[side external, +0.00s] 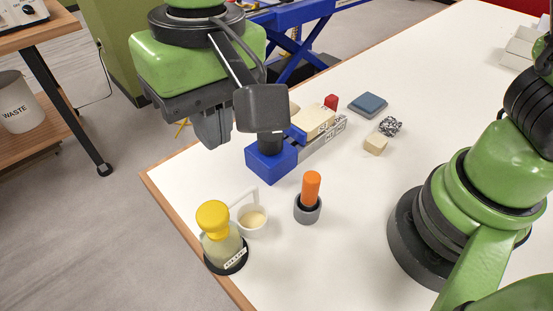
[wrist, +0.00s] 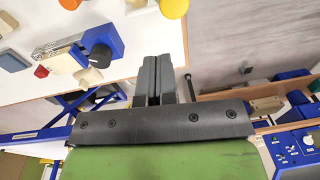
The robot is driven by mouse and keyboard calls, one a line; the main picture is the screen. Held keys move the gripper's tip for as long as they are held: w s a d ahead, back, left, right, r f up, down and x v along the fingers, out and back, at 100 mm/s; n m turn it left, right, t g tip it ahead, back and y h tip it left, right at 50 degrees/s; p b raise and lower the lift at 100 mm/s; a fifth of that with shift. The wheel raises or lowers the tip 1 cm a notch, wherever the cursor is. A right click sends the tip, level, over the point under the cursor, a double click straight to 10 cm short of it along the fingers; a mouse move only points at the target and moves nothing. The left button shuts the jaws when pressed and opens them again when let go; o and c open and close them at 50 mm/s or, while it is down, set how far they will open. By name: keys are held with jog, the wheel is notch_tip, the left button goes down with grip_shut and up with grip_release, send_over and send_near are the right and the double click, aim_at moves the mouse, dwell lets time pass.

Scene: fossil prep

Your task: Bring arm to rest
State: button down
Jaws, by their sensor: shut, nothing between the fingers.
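My gripper (side external: 213,138) hangs in the air over the far left edge of the white table (side external: 345,220), apart from every object. In the wrist view its two grey fingers (wrist: 158,78) are pressed together with nothing between them. My arm reaches in from the top of the side view, and the dark wrist camera housing hides part of the blue vise (side external: 268,165) behind it. The vise also shows in the wrist view (wrist: 103,40), to the upper left of the fingers.
A yellow-topped bottle (side external: 213,217), a white cup (side external: 251,217) and an orange-handled tool (side external: 311,186) in a grey holder stand in front. A beige block (side external: 375,145), speckled rock (side external: 390,126), slate-blue pad (side external: 369,104) and red block (side external: 331,101) lie behind. The table's right middle is clear.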

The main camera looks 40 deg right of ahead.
jog(key=s+d+r+m+t+y, duration=0.2)
jog(key=d+r+t, duration=0.1)
jog(key=d+r, duration=0.8)
jog(key=s+d+f+m+t, duration=0.1)
jog(key=s+d+t, duration=0.2)
jog(key=s+d, duration=0.5)
jog(key=shift+d+f+m+t+h, duration=0.3)
jog(key=shift+d+t, duration=0.1)
jog(key=shift+d, duration=0.45)
